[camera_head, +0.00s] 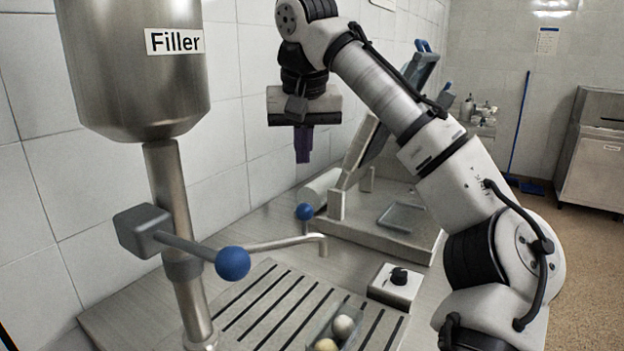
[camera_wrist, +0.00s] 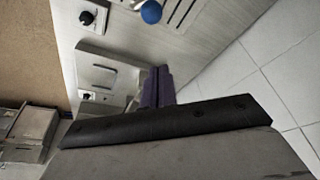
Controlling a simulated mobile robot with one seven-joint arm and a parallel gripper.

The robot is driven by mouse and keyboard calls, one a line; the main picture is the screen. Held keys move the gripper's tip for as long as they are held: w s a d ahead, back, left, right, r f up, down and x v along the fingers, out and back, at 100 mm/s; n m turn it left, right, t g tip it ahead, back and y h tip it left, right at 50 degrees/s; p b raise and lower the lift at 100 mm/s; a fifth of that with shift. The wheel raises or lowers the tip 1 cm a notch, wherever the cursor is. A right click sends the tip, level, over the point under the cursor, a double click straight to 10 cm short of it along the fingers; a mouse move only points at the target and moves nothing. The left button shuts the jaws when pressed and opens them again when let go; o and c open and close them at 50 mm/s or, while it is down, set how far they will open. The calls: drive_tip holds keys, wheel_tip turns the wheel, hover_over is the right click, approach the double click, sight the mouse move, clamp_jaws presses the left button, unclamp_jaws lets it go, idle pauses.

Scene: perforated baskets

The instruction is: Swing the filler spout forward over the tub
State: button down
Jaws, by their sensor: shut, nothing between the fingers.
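The steel filler (camera_head: 140,65), labelled "Filler", stands at the left on a column (camera_head: 172,215). Its thin bent spout (camera_head: 275,244) reaches right from the column and turns down at its end. A small upright stem with a blue knob (camera_head: 305,211) stands on the spout. The tub (camera_head: 352,318), a small clear tray holding pale round items, sits on the slotted grate at the front, nearer than the spout's end. My gripper (camera_head: 303,145), with purple fingers, is shut and empty, high above and behind the spout knob. The fingers also show in the wrist view (camera_wrist: 157,88); a blue ball (camera_wrist: 151,12) is beyond them.
A lever with a larger blue ball (camera_head: 233,263) sticks out from the column in front. A dial box (camera_head: 397,284) stands right of the grate. A slicer-like machine (camera_head: 380,240) stands behind. The tiled wall (camera_head: 240,110) borders the bench at the left.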

wheel_tip(320, 180, down, 9)
drive_tip(key=p, duration=0.2)
drive_tip(key=shift+s+r, duration=0.2)
drive_tip(key=shift+s, duration=0.2)
drive_tip(key=shift+a, duration=0.1)
drive_tip(key=shift+s, duration=0.15)
